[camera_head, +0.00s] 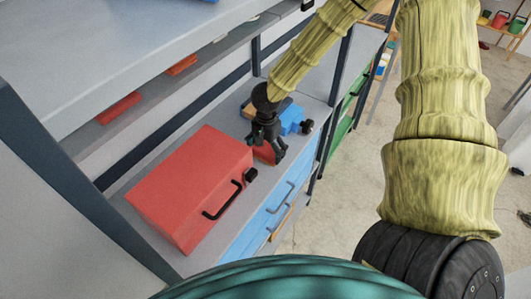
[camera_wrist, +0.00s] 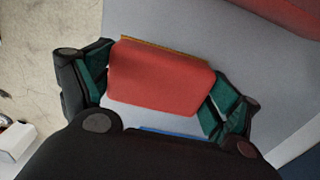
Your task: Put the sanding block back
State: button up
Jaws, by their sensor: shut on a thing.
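The sanding block (camera_wrist: 160,78) is red with a thin tan edge along one side. In the wrist view it sits between the two fingers of my gripper (camera_wrist: 160,88), whose green-lined pads press on its two ends. In the head view my gripper (camera_head: 266,150) points down over the grey shelf top, between the red toolbox and a blue item. The block (camera_head: 264,154) shows there only partly, behind the fingers. I cannot tell whether the block touches the surface or is held just above it.
A red toolbox (camera_head: 185,190) with a black handle stands left of my gripper. A blue tool (camera_head: 291,118) with black parts lies just behind it. Blue drawers (camera_head: 262,223) are below the worktop. An upper shelf (camera_head: 110,45) overhangs at the left.

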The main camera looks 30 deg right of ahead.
jog(key=shift+s+f, duration=0.3)
jog(key=shift+s, duration=0.05)
jog(key=shift+f, duration=0.3)
jog(key=shift+w+f, duration=0.4)
jog(key=shift+f, duration=0.2)
jog(key=shift+s+r, duration=0.15)
jog(key=shift+s, duration=0.1)
jog(key=o, duration=0.7)
jog(key=shift+w+f, duration=0.15)
jog(key=shift+f, duration=0.1)
jog(key=shift+o, duration=0.2)
jog(key=shift+r, duration=0.1)
